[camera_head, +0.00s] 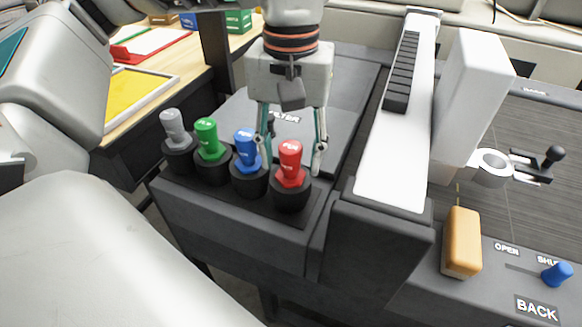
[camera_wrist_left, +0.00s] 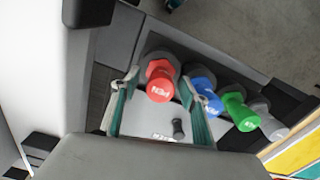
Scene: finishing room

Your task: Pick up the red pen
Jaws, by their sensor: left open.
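The red pen (camera_head: 290,163) stands upright in the rightmost black holder of a row in the head view. It also shows in the left wrist view (camera_wrist_left: 161,80), between the two fingers. My left gripper (camera_head: 291,168) reaches down over it, open, with one teal-sided finger on each side of the pen. The left finger is between the red pen and the blue pen (camera_head: 246,150). I cannot tell whether either finger touches the red pen. In the left wrist view, the open fingers (camera_wrist_left: 158,97) show gaps beside the red cap. My right gripper is not in view.
The green pen (camera_head: 207,140) and grey pen (camera_head: 173,127) stand in holders farther left. A raised white-topped rail (camera_head: 395,150) is close on the right, with a tall white block (camera_head: 468,100) beyond it. An orange block (camera_head: 461,243) and blue knob (camera_head: 557,274) are on the right panel.

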